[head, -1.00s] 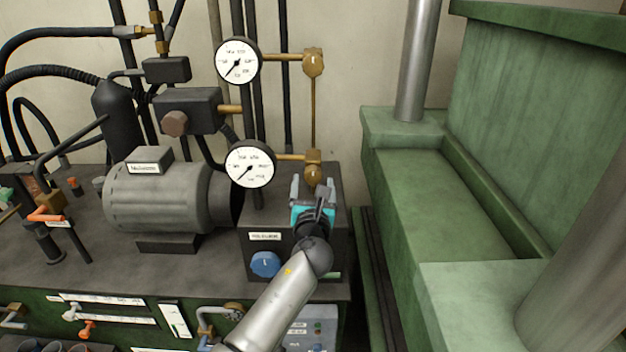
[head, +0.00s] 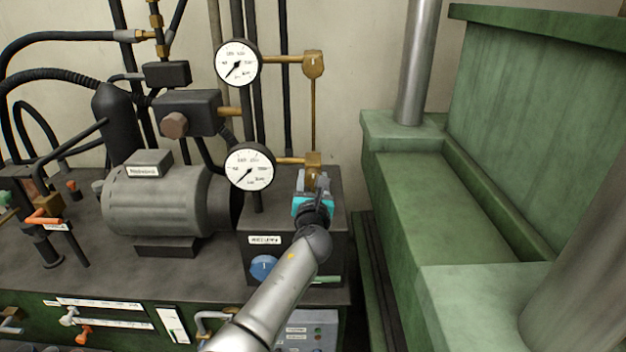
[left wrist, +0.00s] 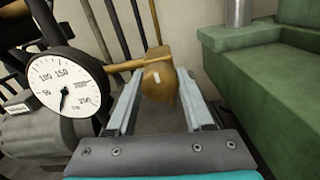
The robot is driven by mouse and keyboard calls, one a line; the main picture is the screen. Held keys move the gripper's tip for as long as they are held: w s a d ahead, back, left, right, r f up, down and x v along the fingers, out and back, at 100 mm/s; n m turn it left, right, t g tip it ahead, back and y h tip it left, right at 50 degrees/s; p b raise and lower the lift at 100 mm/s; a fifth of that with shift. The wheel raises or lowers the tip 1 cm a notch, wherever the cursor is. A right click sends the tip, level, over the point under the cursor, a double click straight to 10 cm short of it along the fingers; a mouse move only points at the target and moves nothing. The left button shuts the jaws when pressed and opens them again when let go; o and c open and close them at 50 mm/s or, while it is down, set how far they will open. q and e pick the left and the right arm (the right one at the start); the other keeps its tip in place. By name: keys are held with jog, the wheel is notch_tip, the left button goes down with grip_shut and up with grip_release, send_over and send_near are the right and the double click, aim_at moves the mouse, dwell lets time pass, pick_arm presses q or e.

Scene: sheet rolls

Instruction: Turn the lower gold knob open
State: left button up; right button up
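The lower gold knob (left wrist: 158,88) is a rounded brass piece with a small white mark, centred between my left fingertips in the left wrist view. In the head view its brass fitting (head: 313,159) sits right of the lower gauge (head: 249,167), and the knob is mostly hidden behind my fingers. My left gripper (head: 313,181) is at the knob, its fingers apart on either side of it. The left wrist view shows both grey fingers (left wrist: 158,78); I cannot tell whether the tips touch the knob. My right gripper is not in view.
The upper gold knob (head: 313,64) is above, joined by a thin brass pipe. A dark box with a blue knob (head: 264,267) is below. A grey motor (head: 155,200) stands left. The green machine (head: 440,205) stands right, beyond a narrow gap.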

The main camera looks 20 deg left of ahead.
pick_arm(q)
grip_shut()
jog(key=shift+n, duration=0.4)
jog(key=n+b, duration=0.1)
jog(key=n, duration=0.2)
jog(key=shift+f+n, duration=0.1)
jog(key=shift+n, duration=0.3)
jog(key=n+b, duration=0.2)
jog(key=n, duration=0.2)
jog(key=shift+n, duration=0.3)
jog(key=n+b, duration=0.1)
jog(key=n, duration=0.3)
jog(key=shift+b, duration=0.35)
jog(key=n+b, duration=0.1)
jog(key=n, duration=0.3)
jog(key=shift+n, duration=0.3)
jog(key=shift+n+b, duration=0.3)
jog(key=shift+b, duration=0.05)
